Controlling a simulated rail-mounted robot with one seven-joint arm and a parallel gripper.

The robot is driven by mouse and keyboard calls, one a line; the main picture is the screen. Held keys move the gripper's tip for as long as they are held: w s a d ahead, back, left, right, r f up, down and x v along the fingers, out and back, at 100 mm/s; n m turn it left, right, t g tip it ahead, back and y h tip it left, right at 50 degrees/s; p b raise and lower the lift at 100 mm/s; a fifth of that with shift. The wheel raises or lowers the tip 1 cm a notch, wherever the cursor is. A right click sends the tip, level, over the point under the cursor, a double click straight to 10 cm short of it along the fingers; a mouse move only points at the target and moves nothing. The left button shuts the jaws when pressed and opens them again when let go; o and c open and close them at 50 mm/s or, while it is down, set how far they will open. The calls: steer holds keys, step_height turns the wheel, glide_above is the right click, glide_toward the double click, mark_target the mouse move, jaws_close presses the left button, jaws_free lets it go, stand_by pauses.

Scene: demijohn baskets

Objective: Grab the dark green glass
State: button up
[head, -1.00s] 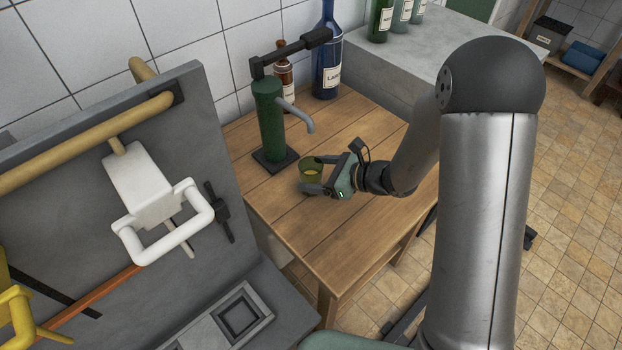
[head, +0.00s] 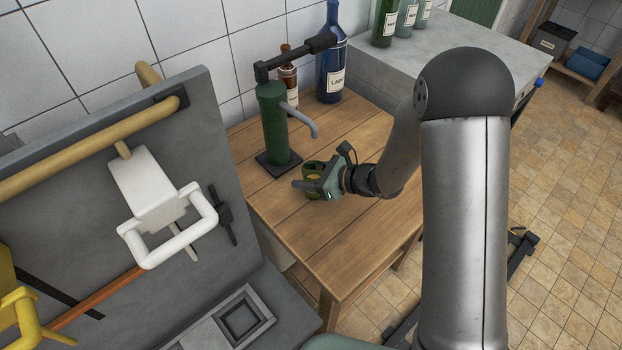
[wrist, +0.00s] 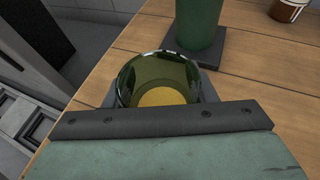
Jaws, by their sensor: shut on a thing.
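The dark green glass (head: 313,167) is a small see-through tumbler near the front left of the wooden table, just in front of the green hand pump (head: 273,125). In the wrist view the glass (wrist: 150,72) appears upright, and a yellowish disc shows at its bottom. My gripper (head: 312,186) is shut on the glass, with a finger on either side of it. In the wrist view the fingers are mostly hidden behind the dark bar of my gripper. I cannot tell whether the glass touches the table.
The pump's spout (head: 303,122) hangs close behind the glass. A blue bottle (head: 331,60) and a brown bottle (head: 288,75) stand at the back by the wall. A grey panel with a white handle (head: 170,220) rises on the left. The table's front right (head: 345,240) is clear.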

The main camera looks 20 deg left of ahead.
steer(key=shift+r, duration=0.15)
steer(key=shift+r, duration=0.7)
steer(key=s+d+r, duration=0.9)
steer(key=d+r, duration=0.1)
steer(key=r, duration=0.1)
steer(key=shift+s, duration=0.4)
steer(key=shift+r, duration=0.15)
